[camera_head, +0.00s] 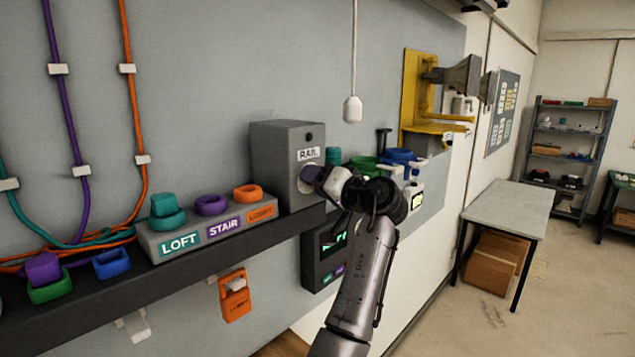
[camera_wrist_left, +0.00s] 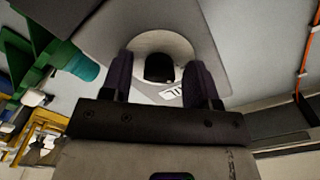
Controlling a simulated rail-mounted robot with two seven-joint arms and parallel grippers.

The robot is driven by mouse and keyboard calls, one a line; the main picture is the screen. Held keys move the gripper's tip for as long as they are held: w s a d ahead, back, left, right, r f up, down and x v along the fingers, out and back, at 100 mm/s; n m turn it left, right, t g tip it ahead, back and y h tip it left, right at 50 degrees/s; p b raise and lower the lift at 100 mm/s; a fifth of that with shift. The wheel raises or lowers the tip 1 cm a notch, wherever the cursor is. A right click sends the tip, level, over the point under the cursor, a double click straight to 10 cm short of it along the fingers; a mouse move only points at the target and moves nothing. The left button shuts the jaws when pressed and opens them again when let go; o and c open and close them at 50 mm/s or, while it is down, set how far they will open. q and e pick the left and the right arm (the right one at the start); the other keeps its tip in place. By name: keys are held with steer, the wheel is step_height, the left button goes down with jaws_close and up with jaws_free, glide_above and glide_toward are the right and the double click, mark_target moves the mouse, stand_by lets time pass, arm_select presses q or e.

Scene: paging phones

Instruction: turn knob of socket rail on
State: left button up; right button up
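The socket rail's grey box (camera_head: 284,160), labelled RAIL, stands at the right end of the dark shelf. A small dark round spot sits above its label. In the left wrist view the box's front carries a pale round plate (camera_wrist_left: 160,42) with a dark knob (camera_wrist_left: 159,68) at its middle. My left gripper (camera_head: 312,176) is up against the box's front and hides most of the knob in the head view. In the left wrist view its purple-dark fingers (camera_wrist_left: 160,80) stand apart, one on each side of the knob, with visible gaps. My right gripper is in neither view.
A grey block (camera_head: 207,235) with LOFT, STAIR and LOBBY labels and coloured rings sits left of the box. A white pull (camera_head: 353,109) hangs above. A dark panel (camera_head: 323,251) is below, and a yellow horn bracket (camera_head: 418,95) and green and blue items (camera_head: 398,155) lie beyond.

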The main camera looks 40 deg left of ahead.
arm_select(q)
steer(key=c, duration=0.8)
steer(key=m+p, duration=1.7)
steer(key=m, duration=0.1)
steer(key=shift+r, duration=0.2)
steer(key=shift+c, duration=0.2)
steer(key=shift+p, duration=0.3)
steer(key=o, duration=0.9)
steer(key=shift+d, duration=0.1)
